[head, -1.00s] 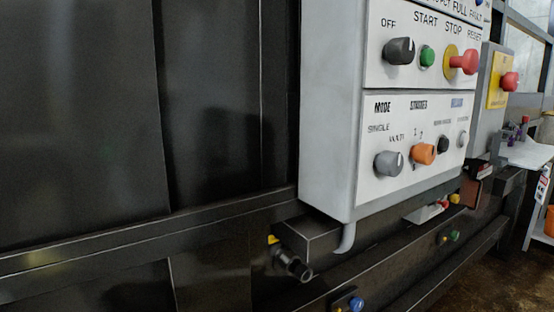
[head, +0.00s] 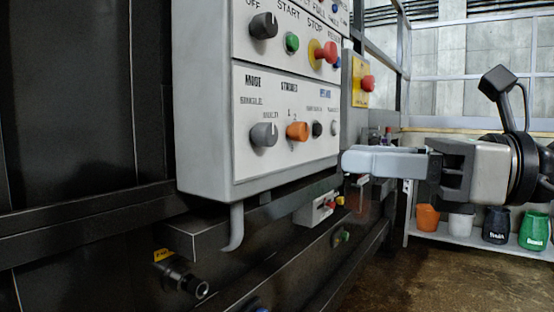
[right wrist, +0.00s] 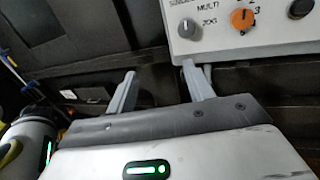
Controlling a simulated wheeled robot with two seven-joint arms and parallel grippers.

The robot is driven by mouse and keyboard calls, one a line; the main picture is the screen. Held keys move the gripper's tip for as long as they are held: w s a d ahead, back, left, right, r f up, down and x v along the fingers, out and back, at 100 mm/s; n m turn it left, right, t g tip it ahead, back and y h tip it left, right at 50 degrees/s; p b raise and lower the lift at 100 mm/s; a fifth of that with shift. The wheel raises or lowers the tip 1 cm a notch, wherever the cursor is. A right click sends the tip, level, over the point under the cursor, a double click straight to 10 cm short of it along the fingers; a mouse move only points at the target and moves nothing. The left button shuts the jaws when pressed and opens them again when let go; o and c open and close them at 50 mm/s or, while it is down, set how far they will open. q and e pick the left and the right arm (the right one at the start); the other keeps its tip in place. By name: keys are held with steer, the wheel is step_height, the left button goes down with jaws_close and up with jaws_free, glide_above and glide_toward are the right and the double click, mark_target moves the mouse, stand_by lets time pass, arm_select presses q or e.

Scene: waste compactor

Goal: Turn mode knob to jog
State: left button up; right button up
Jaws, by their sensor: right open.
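The mode knob (head: 264,134) is a grey knob under the MODE label on the lower part of the control panel (head: 207,110). In the right wrist view the knob (right wrist: 189,28) has SINGLE, MULTI and JOG printed around it. Its exact pointing direction is too small to tell. My right gripper (head: 346,162) reaches in from the right, just right of the panel's lower right corner, apart from the knob. In the right wrist view its two fingers (right wrist: 160,86) are spread with nothing between them, below and left of the knob. My left gripper is out of view.
An orange strokes knob (head: 297,131) sits right of the mode knob, with a black knob (head: 317,129) beyond. Above are a dark knob (head: 263,26), a green button (head: 291,43) and a red stop button (head: 326,52). A curved grey pipe (head: 235,228) hangs below the panel.

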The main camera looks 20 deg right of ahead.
steer(key=d+r+t+h, duration=0.2)
steer(key=d+h, duration=0.1)
steer(key=p, duration=0.2)
glide_toward(273, 135)
steer(key=shift+t, duration=0.3)
steer(key=p+x, duration=0.1)
steer(key=x, duration=0.6)
steer(key=shift+w+a+f, duration=0.1)
steer(key=shift+w+a, duration=0.15)
steer(key=shift+a, duration=0.1)
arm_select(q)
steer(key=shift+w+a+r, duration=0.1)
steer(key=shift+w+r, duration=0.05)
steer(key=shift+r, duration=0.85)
arm_select(e)
steer(key=shift+w+a+f, duration=0.1)
steer(key=shift+w+a, duration=0.4)
steer(key=shift+w, duration=0.05)
steer(key=shift+c, duration=0.3)
steer(key=shift+m, duration=0.3)
steer(key=c, duration=0.9)
